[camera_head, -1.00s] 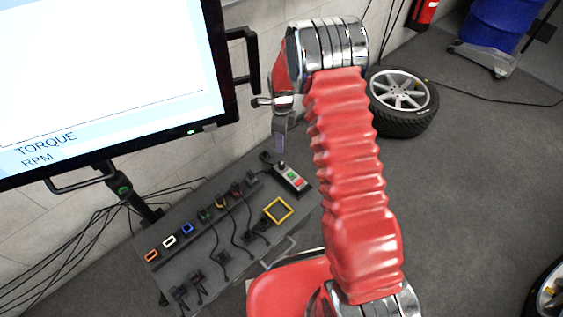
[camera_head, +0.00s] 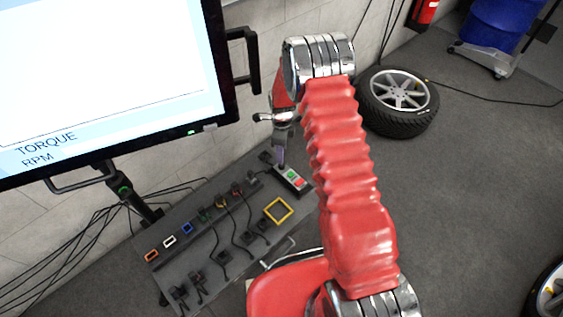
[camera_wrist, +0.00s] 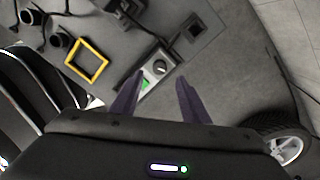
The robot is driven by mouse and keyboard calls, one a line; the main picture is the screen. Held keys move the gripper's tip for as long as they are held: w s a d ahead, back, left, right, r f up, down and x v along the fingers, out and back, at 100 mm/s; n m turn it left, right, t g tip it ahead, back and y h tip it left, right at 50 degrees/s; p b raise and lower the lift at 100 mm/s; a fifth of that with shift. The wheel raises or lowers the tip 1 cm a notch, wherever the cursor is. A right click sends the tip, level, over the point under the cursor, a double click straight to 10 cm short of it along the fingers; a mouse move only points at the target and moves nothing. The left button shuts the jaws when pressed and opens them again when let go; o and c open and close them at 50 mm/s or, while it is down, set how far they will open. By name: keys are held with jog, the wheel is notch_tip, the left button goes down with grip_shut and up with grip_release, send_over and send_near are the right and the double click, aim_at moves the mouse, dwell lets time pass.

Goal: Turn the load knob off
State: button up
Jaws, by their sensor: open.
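The load knob (camera_wrist: 160,67) is a dark round knob on a light grey control box (camera_wrist: 149,72) in the wrist view. A green button (camera_wrist: 145,84) sits beside it on the same box. In the head view the control box (camera_head: 291,180) stands at the panel's right side, with green and red buttons; my gripper covers the knob's end there. My gripper (camera_wrist: 158,82) is open, its two purple-grey fingers pointing toward the box with the knob between and beyond their tips. It looks empty. In the head view my gripper (camera_head: 281,158) hangs just above the box. I cannot tell whether it touches anything.
A grey panel (camera_head: 205,270) carries coloured sockets, plugs with cables and a yellow square frame (camera_head: 278,211). A large monitor (camera_head: 110,75) with a black handle stands at left. A wheel (camera_head: 398,101) lies on the floor behind my arm. The right floor is mostly clear.

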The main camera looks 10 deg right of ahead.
jog(key=shift+s+f, duration=0.1)
jog(key=shift+f, duration=3.5)
grip_shut()
